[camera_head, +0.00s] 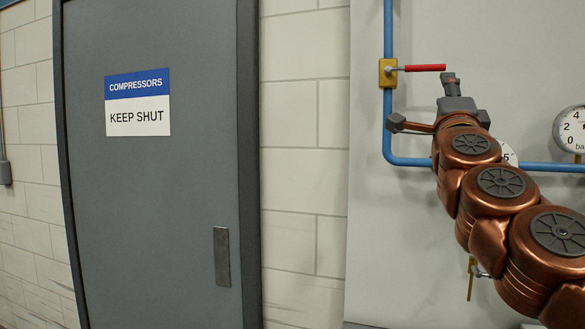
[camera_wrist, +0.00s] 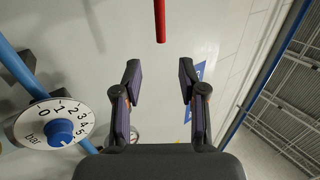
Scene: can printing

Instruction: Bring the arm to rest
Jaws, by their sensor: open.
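My gripper (camera_head: 452,95) is at the end of my copper arm, raised in front of the pale panel at the right of the head view. In the wrist view my gripper (camera_wrist: 160,72) has its two dark fingers spread wide, with nothing between them. A red lever (camera_head: 425,68) on a yellow valve (camera_head: 388,73) sits just left of the gripper in the head view and points right. In the wrist view the red lever (camera_wrist: 160,20) lies beyond the fingertips, in line with the gap; no contact shows.
Blue pipe (camera_head: 388,125) runs down and along the panel behind my arm. A round gauge (camera_head: 572,132) is at the right edge. A dial with a blue knob (camera_wrist: 60,132) is left of the fingers. A grey door (camera_head: 160,200) stands at the left.

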